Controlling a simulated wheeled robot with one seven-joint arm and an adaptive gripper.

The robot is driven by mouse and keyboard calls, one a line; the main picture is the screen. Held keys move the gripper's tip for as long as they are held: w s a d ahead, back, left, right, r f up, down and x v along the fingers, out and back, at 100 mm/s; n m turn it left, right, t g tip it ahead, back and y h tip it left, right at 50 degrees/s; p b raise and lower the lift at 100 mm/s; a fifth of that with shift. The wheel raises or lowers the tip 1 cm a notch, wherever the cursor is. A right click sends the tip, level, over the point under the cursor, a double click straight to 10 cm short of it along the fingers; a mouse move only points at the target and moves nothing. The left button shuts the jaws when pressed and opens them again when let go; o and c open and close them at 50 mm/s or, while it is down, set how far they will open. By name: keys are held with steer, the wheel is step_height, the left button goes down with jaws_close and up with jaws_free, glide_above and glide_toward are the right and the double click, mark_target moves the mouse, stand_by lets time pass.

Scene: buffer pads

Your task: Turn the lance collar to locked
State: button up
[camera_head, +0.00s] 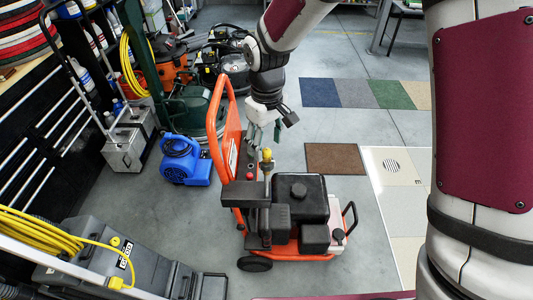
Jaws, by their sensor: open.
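An orange and black pressure washer (300,199) stands on the grey floor in the middle of the view. A small yellow fitting (267,155) sits on top of a thin upright part of it; this looks like the lance collar, but it is too small to tell whether it is locked. My gripper (260,136) points down just above and slightly left of the yellow fitting, beside the orange handle frame. Its fingers look open, with nothing seen between them. I cannot tell whether a fingertip touches the washer.
The orange handle (217,120) rises close to the left of my gripper. A blue blower (186,160) and a grey cart machine (90,262) with yellow cable stand left. Flat mats (335,158) and tiles lie right. Open floor lies behind the washer.

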steer(key=shift+r, duration=2.8)
steer(key=shift+d+r, duration=0.15)
steer(key=shift+r, duration=0.1)
steer(key=s+d+r+m+t, duration=0.35)
steer(key=s+d+r, duration=0.45)
steer(key=d+r, duration=0.3)
steer(key=s+d+r+m+t, duration=0.1)
steer(key=s+d+r+m, duration=0.1)
steer(key=s, duration=0.4)
steer(key=s+d+r+m+t, duration=0.1)
steer(key=s+d+r+m, duration=0.2)
steer(key=s+d, duration=0.2)
steer(key=shift+s, duration=1.15)
steer(key=shift+r, duration=0.1)
